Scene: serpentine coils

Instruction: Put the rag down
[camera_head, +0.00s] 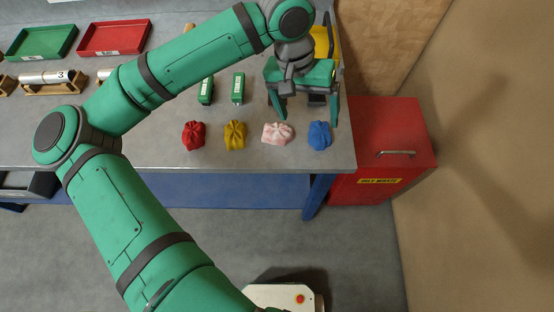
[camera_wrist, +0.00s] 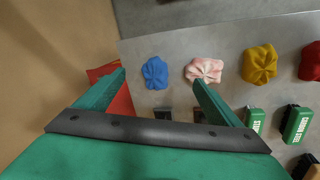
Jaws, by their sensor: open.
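Four crumpled rags lie in a row near the front edge of the grey workbench (camera_head: 160,152): a red rag (camera_head: 193,135), a yellow rag (camera_head: 235,135), a pink-white rag (camera_head: 277,133) and a blue rag (camera_head: 319,135). My gripper (camera_head: 309,120) is open and empty, at the right end of the bench. In the wrist view, the blue rag (camera_wrist: 155,72) shows between the fingertips, and the pink-white rag (camera_wrist: 204,69) is just beyond the right fingertip. The fingers appear apart from both rags.
A red bin (camera_head: 378,150) labelled oily waste, its lid closed, stands right of the bench. Green (camera_head: 42,42) and red (camera_head: 114,38) trays and a metal cylinder on a wooden cradle (camera_head: 52,82) are at left. A wall borders the right.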

